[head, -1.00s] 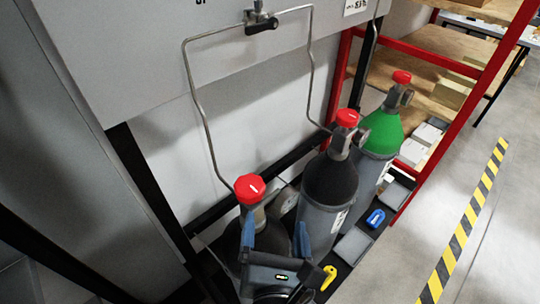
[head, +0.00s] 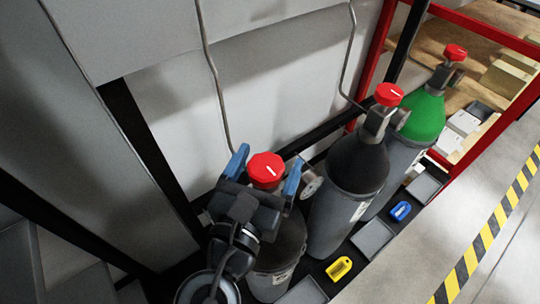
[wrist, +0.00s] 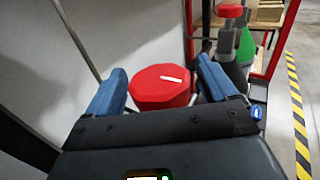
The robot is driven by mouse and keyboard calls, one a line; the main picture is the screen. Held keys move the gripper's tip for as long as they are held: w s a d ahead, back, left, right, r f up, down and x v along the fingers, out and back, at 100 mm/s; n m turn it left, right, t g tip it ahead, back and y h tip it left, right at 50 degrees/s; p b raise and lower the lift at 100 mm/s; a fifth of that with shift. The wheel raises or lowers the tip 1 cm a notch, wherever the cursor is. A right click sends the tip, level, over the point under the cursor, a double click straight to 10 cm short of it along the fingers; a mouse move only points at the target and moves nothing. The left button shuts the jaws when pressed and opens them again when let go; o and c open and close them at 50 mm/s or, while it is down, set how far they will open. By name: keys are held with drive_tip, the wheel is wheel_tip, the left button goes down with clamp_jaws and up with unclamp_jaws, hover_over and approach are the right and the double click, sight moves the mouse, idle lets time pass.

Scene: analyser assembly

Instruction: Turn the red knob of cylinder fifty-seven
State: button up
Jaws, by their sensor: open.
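Three gas cylinders stand in a row in the head view, each with a red knob on top. The nearest has a grey body (head: 270,280) and a faceted red knob (head: 266,169) with a white mark. My gripper (head: 265,165) is open, its blue fingers on either side of this knob. In the wrist view the knob (wrist: 161,88) sits between the open fingers, with a small gap visible at the right finger; contact on the left is unclear. The middle cylinder (head: 355,165) is dark grey; the far one (head: 426,117) has a green shoulder. I cannot read any cylinder number.
A grey panel wall with thin metal pipes (head: 218,90) rises behind the cylinders. A yellow item (head: 339,268) and a blue item (head: 401,211) lie at the cylinders' front. A red-framed shelf (head: 478,145) stands at right, beside open floor with a striped line (head: 490,230).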

drive_tip(key=shift+w+d, duration=0.25)
drive_tip(key=shift+w, duration=0.35)
drive_tip(key=c, duration=1)
drive_tip(key=shift+o, duration=0.2)
drive_tip(key=shift+r+y+p, duration=0.1)
drive_tip(key=shift+y+p, duration=0.2)
drive_tip(key=shift+p, duration=0.2)
